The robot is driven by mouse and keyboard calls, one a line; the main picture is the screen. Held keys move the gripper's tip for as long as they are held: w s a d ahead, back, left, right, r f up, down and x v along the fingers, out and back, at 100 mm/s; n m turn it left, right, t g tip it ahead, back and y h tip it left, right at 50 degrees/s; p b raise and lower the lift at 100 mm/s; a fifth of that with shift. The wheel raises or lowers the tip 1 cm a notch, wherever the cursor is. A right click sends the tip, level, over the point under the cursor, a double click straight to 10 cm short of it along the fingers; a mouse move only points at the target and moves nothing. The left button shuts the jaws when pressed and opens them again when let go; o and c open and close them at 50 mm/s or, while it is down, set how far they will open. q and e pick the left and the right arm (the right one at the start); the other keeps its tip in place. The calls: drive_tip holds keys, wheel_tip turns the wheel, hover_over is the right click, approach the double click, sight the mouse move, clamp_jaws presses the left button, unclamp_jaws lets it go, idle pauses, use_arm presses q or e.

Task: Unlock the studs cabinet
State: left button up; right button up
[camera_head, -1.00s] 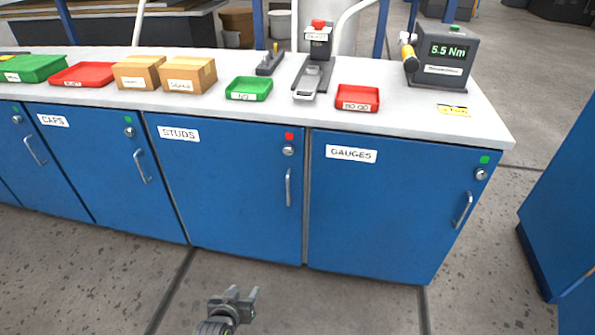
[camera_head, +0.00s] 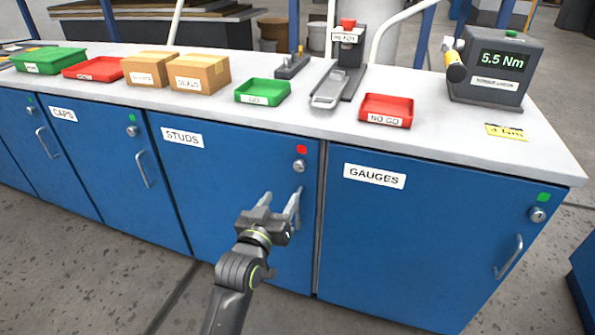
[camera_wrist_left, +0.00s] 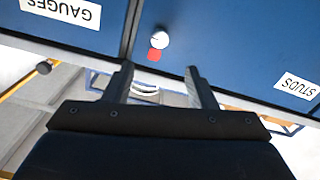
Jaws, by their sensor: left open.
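The blue STUDS cabinet door (camera_head: 205,185) is shut. Its indicator (camera_head: 302,149) is red, above a round silver lock (camera_head: 300,166). The door handle is partly hidden by my left gripper (camera_head: 281,198). That gripper is open and empty, in front of the door and below the lock, its fingers pointing up toward the door. In the left wrist view, which is upside down, the lock (camera_wrist_left: 160,38) and red indicator (camera_wrist_left: 155,55) show beyond and between the two spread fingers (camera_wrist_left: 158,78). I cannot tell how the lock is turned. My right gripper is out of view.
The GAUGES door (camera_head: 400,240) and CAPS door (camera_head: 95,155) flank it, with green indicators. The worktop (camera_head: 330,130) above carries trays, boxes, a READY stand (camera_head: 340,75) and a 5.5 Nm meter (camera_head: 490,75). The floor in front is clear.

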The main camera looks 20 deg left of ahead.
sight(298, 168)
use_arm(q)
drive_tip(key=w, duration=0.5)
drive_tip(key=w+b, duration=0.1)
drive_tip(key=w, duration=0.4)
drive_tip(key=shift+w+d+f, duration=0.1)
drive_tip(key=shift+w+d, duration=0.1)
drive_tip(key=shift+w, duration=0.15)
drive_tip(key=shift+w+b, duration=0.3)
drive_tip(key=shift+w, duration=0.5)
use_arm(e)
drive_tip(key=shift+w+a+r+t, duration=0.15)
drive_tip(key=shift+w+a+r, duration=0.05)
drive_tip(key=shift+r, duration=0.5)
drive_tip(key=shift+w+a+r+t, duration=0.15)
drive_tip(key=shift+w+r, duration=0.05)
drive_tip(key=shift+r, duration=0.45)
use_arm(q)
drive_tip(key=c, duration=1)
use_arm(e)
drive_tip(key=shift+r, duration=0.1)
